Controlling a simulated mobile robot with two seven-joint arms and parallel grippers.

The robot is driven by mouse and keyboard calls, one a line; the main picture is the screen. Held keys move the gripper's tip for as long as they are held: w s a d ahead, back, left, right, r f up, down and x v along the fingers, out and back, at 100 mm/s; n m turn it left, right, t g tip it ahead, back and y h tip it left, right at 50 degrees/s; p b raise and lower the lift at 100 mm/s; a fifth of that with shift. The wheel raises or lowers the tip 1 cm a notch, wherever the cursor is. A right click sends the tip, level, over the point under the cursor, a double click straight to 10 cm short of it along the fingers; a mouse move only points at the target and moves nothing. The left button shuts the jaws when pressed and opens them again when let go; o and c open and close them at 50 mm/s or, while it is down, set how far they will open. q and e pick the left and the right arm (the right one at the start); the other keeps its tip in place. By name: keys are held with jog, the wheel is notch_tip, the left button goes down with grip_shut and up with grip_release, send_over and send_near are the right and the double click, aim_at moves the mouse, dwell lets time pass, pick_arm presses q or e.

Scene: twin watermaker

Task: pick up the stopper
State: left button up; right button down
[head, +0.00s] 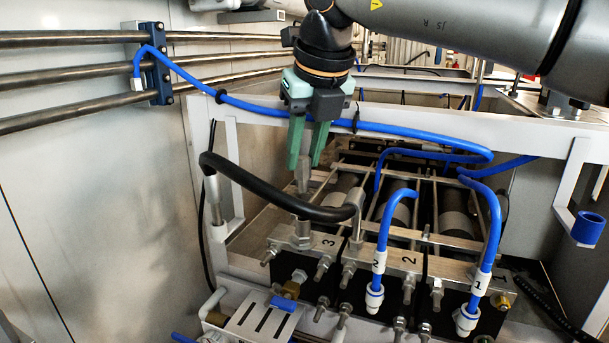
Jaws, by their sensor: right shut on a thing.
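My right gripper (306,162) comes down from the top of the head view, with its two green fingers pointing downward. It is shut on a small grey piece that I take to be the stopper (302,178). The stopper shows just below the fingertips, above the metal end block marked 3 (328,243). The fingers hide its upper part. I cannot tell whether its lower end touches anything behind the black hose. My left gripper is not in view.
A black hose (262,197) arches just in front of and below the fingers. A blue tube (400,131) runs behind the gripper along the white frame (480,120). Blue tubes marked 1 (494,235) and 2 (384,235) rise at the right.

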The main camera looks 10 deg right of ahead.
jog(key=s+d+b, duration=0.3)
jog(key=s+b, duration=0.4)
jog(key=s, duration=1)
jog(key=shift+s+d, duration=0.2)
jog(key=shift+s, duration=0.2)
jog(key=c, duration=1.2)
grip_release()
grip_shut()
